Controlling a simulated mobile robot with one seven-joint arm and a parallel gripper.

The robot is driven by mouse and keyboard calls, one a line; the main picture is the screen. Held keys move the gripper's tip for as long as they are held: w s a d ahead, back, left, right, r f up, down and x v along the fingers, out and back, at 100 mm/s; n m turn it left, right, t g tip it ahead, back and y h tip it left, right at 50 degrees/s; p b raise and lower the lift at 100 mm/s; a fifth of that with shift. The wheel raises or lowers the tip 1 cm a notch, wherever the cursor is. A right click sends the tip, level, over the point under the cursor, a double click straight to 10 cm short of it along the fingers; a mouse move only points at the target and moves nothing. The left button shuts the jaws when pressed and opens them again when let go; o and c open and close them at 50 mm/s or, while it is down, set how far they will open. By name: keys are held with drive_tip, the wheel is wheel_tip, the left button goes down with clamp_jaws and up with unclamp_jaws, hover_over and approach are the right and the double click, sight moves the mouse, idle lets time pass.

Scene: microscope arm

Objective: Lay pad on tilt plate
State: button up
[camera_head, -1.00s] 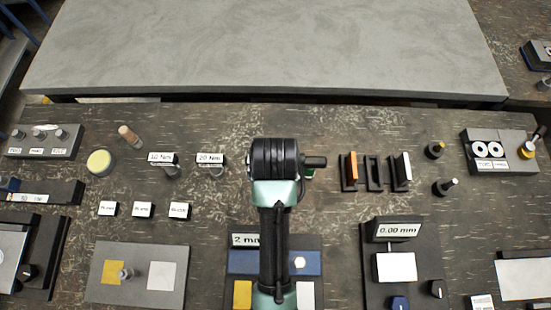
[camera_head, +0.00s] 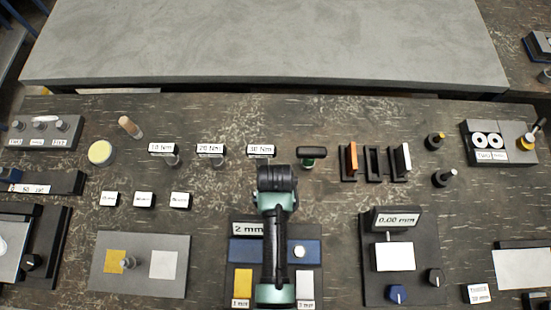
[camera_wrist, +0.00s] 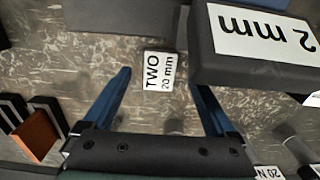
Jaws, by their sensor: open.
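My gripper (camera_wrist: 160,80) is open in the wrist view, its two blue fingers apart. A white block labelled TWO 20 mm (camera_wrist: 158,72) shows between the fingertips, below them and not held. My arm hides the gripper and this block in the head view. No part is marked as the pad or the tilt plate. A white square plate (camera_head: 395,257) sits on a black stand under a 0.00 mm display (camera_head: 396,220). A grey board (camera_head: 138,280) carries a yellow square (camera_head: 115,261) and a white square (camera_head: 163,265). I cannot tell which is the pad.
A 2 mm sign (camera_head: 248,229) stands by a blue bar (camera_head: 306,251) beside my arm; the sign is close right of my fingers in the wrist view (camera_wrist: 265,35). A black rack (camera_head: 374,165) holds an orange piece (camera_head: 351,158). Several tagged knobs stand behind.

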drive_tip(key=shift+f, duration=1.4)
clamp_jaws()
